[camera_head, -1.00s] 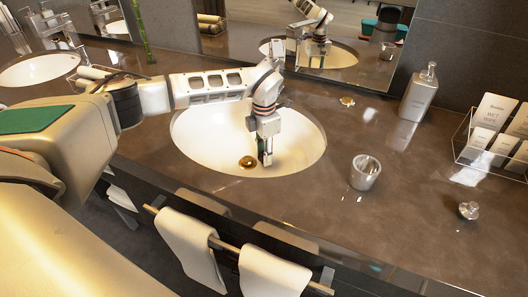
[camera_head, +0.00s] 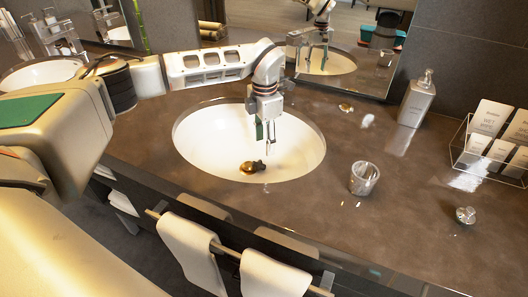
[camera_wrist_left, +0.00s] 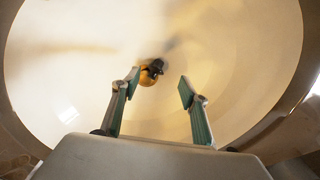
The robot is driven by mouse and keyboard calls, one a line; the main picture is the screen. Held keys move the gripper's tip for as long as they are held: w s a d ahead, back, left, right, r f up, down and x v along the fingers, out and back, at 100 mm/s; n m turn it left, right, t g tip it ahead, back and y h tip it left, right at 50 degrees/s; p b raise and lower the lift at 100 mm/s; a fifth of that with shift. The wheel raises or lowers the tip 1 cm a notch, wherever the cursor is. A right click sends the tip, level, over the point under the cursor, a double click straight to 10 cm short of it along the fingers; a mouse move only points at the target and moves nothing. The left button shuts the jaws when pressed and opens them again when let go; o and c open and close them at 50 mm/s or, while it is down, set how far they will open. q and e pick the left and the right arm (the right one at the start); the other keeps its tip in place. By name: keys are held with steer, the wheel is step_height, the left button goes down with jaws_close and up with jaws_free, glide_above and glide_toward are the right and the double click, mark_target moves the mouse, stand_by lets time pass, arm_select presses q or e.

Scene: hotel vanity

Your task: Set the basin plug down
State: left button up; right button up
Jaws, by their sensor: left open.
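A small dark piece that looks like the basin plug (camera_head: 260,166) lies in the white basin (camera_head: 205,145), at the right edge of the brass drain (camera_head: 246,169). It also shows in the left wrist view (camera_wrist_left: 158,66), against the brass drain (camera_wrist_left: 147,78). I cannot tell whether it is seated or leaning. My left gripper (camera_head: 268,147) is open and empty above the basin, pointing down, a little above the plug. In the left wrist view its green-padded fingers (camera_wrist_left: 159,84) are spread apart. My right gripper is not in view.
A metal cup (camera_head: 364,178), a small silver knob-like item (camera_head: 466,215) and a soap bottle (camera_head: 417,98) stand on the counter to the right. A clear rack of packets (camera_head: 490,150) is at the far right. Towels (camera_head: 190,250) hang in front. A mirror (camera_head: 350,60) stands behind.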

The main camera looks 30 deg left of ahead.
arm_select(q)
step_height(320, 180, up, 5)
steer(key=shift+f, duration=0.2)
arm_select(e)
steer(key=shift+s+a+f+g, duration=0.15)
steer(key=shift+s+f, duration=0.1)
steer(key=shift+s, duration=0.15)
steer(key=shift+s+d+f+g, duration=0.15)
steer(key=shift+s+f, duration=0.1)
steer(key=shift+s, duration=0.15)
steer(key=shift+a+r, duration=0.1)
